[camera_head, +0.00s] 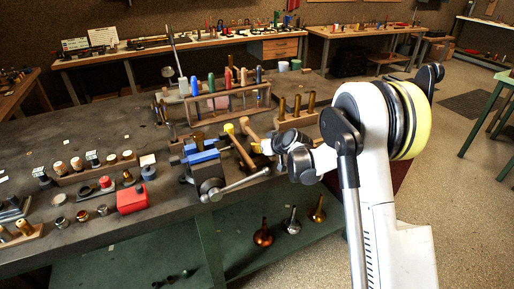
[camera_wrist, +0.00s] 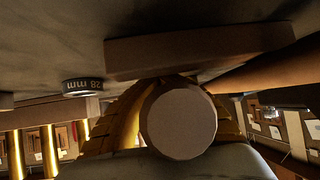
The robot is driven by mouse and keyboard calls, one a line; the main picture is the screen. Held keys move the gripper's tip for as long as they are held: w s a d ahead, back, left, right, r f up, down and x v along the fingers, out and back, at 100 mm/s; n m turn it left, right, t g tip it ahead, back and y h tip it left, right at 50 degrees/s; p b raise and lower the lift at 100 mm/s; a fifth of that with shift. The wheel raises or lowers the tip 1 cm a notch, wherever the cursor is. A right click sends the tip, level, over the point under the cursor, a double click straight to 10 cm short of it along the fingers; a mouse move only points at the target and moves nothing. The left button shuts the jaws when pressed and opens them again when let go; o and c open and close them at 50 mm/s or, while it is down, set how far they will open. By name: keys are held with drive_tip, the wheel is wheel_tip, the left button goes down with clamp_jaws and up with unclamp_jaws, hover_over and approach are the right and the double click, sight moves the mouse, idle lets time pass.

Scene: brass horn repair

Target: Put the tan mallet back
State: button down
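My gripper (camera_wrist: 180,110) is closed around a tan cylinder, which looks like the head of the tan mallet (camera_wrist: 178,120). Its round end faces the wrist camera, with yellow finger pads on both sides. A wooden bar, apparently its handle (camera_wrist: 265,75), runs off to the right. In the head view my gripper (camera_head: 262,146) is over the bench by the vise, and tan wood of the mallet (camera_head: 248,129) shows at its tips. A wooden handle (camera_head: 242,152) slants beside the vise; I cannot tell whether it belongs to the same mallet. The fingers are small there.
A blue-jawed vise (camera_head: 208,172) with a long metal lever stands left of my gripper. A wooden rack (camera_head: 235,103) with coloured handles is behind, and a block of brass pegs (camera_head: 296,117) is to the right.

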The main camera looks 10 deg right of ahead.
drive_tip(key=shift+f+b, duration=0.5)
drive_tip(key=shift+s+f, duration=0.1)
drive_tip(key=c, duration=1.6)
unclamp_jaws()
drive_tip(key=shift+s, duration=0.1)
